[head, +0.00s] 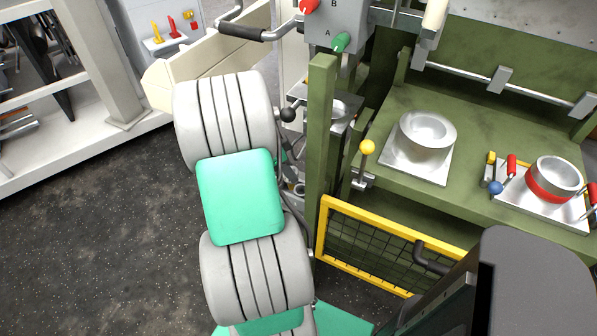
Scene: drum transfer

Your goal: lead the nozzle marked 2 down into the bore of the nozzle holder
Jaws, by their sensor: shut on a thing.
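My gripper is not visible; my own arm runs up the middle of the view and covers what lies behind it. I cannot make out the nozzle marked 2 or anything held. I cannot identify the nozzle holder or its bore for certain. Part of a metal fitting (299,188) shows just right of my arm, mostly covered by it. A shallow metal dish (335,107) shows partly behind the green post (322,140).
A metal ring on a plate (424,142) and a red-banded ring (554,180) stand on the green bench (480,140). A yellow mesh guard (385,245) is below. Small red and yellow items sit on a white tray (166,43) at upper left. Dark floor (90,250) is clear.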

